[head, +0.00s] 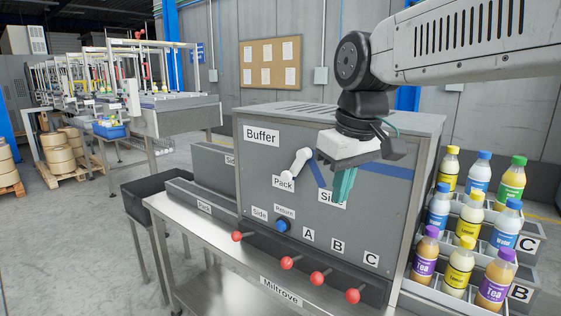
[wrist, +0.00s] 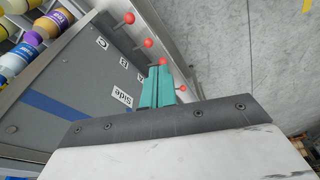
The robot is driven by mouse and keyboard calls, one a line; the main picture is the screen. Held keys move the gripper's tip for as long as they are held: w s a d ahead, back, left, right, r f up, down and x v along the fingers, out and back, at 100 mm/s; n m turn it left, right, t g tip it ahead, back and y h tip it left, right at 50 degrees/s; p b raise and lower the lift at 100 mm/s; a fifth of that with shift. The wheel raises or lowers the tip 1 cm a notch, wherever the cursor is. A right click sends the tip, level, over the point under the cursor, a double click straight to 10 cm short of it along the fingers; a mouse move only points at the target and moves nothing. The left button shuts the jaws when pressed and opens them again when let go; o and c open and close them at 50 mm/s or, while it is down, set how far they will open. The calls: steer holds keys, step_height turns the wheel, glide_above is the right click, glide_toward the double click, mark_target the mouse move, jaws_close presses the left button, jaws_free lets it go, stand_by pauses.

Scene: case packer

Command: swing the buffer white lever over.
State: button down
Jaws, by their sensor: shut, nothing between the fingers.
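The grey Buffer cabinet (head: 330,245) stands on the metal bench. Its white lever (head: 296,164) slants down and left, with its lower end by the Pack label (head: 283,183). My gripper (head: 340,198) points downward in front of the cabinet, right of the lever and apart from it. Its teal fingers are shut and empty and partly cover the Side label (head: 326,197). In the wrist view the shut fingers (wrist: 162,72) are over the cabinet front beside the Side label (wrist: 122,96). The lever does not show in the wrist view.
Several red knobs (head: 287,263) stick out along the cabinet's lower front, with a blue button (head: 283,226) above them. Racks of bottles (head: 460,265) stand close on the right. A dark bin (head: 150,192) is at the left.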

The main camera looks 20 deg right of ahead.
steer(key=w+r+n, duration=0.1)
steer(key=w+r, duration=0.2)
steer(key=w, duration=0.4)
steer(key=w+r+n, duration=0.2)
steer(key=w+r, duration=0.1)
steer(key=w, duration=0.4)
step_height(320, 180, up, 2)
steer(key=n+t, duration=0.1)
steer(key=n, duration=0.1)
glide_above(296, 165)
steer(key=s+a, duration=0.2)
steer(key=a, duration=0.2)
steer(key=shift+y, duration=0.3)
steer(key=shift+s+d+f+x, duration=0.15)
steer(key=shift+d+x, duration=0.1)
steer(key=shift+x, duration=1.8)
steer(key=shift+s+d+x, duration=0.2)
steer(key=shift+d+x, duration=0.05)
steer(key=shift+x, duration=1.85)
steer(key=shift+s+d+f+x, duration=0.15)
steer(key=shift+d+x, duration=0.15)
steer(key=shift+x, duration=1.75)
steer(key=shift+r, duration=0.1)
